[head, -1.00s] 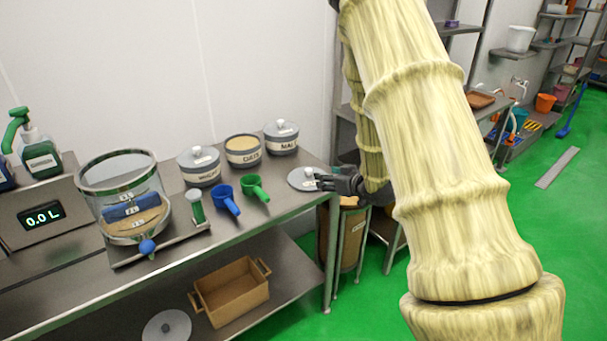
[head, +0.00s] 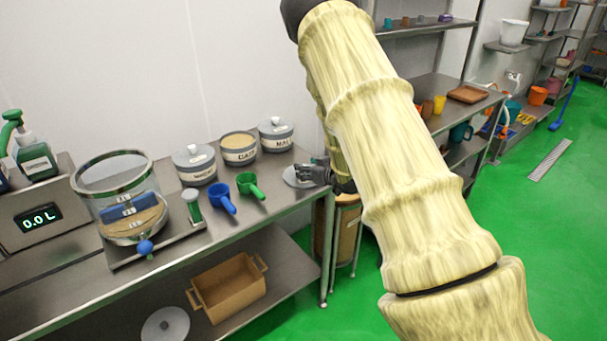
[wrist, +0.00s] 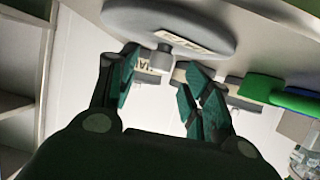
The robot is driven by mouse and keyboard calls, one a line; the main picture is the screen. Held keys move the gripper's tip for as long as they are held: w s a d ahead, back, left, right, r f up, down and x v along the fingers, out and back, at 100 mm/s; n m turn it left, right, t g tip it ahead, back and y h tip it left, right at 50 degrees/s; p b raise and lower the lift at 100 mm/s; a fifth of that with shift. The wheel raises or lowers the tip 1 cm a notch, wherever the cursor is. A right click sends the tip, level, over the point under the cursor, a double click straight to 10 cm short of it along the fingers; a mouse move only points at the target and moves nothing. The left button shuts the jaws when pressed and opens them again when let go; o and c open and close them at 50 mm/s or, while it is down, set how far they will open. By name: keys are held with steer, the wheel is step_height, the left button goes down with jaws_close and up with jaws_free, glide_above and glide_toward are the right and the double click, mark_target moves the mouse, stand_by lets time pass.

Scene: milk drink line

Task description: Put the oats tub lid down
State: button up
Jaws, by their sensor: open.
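The oats tub lid (head: 291,181), a flat grey disc, lies on the right end of the steel bench. In the wrist view the lid (wrist: 150,20) shows large at the top, with a pale label. My gripper (head: 303,171) is at the lid's right side, fingers pointing left over it. Its fingers (wrist: 158,88) stand apart in the wrist view, with a small grey knob-like shape at the gap between them. I cannot tell whether they touch it. The oats tub (head: 240,156) stands uncovered, its contents showing, between two lidded tubs.
The malt tub (head: 276,140) and another lidded tub (head: 197,170) flank the oats tub. A green scoop (head: 250,187) and blue scoop (head: 222,200) lie in front. A clear vessel (head: 120,190) stands left. A brown crate (head: 230,290) sits on the lower shelf.

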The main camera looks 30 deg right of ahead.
steer(key=shift+x, duration=1)
steer(key=shift+d, duration=0.1)
steer(key=shift+c, duration=0.5)
jaws_close()
steer(key=shift+r, duration=0.15)
